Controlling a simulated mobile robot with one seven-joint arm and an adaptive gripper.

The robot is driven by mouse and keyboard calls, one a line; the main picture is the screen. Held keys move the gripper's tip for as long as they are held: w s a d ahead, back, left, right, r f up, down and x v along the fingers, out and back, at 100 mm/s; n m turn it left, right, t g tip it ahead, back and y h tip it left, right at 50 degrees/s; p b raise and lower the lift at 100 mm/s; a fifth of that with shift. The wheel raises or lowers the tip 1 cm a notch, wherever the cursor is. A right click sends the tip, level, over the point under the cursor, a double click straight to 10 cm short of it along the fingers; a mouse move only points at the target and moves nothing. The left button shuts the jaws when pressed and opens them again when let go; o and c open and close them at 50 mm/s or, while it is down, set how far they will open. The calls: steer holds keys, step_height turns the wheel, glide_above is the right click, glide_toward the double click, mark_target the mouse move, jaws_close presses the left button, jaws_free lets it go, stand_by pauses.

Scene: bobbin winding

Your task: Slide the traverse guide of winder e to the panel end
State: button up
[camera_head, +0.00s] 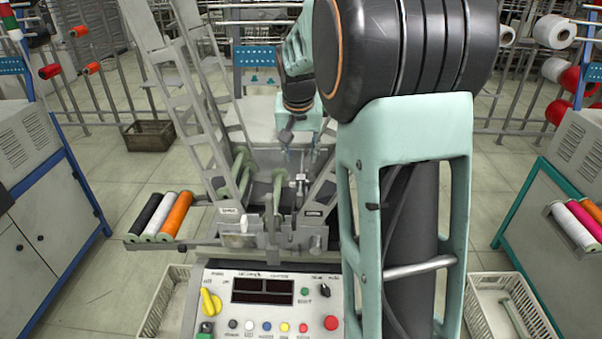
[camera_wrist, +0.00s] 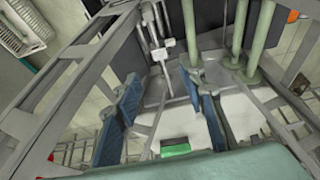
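The winder (camera_head: 255,215) stands in front of me with its control panel (camera_head: 268,300) at the near end; I cannot read its letter. A small pale metal block on a thin rod, which looks like the traverse guide (camera_head: 302,179), sits between the tilted side frames. In the wrist view the guide (camera_wrist: 160,54) is on the rod just past my fingertips. My gripper (camera_head: 302,160) hangs above and slightly behind it, pointing down. In the wrist view the blue fingers of my gripper (camera_wrist: 160,78) are spread on either side of the rod, with nothing visible held between them.
Tilted grey side frames (camera_head: 190,85) flank the guide closely. Green rollers (camera_wrist: 234,35) run beside the rod. A side tray (camera_head: 135,241) holds black, white and orange bobbins (camera_head: 175,213). Pale baskets (camera_head: 165,300) stand on the floor on both sides. Other machines (camera_head: 25,140) stand left and right.

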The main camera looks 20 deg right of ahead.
mark_target(301, 176)
steer(key=x, duration=1)
steer(key=shift+f, duration=0.25)
jaws_close()
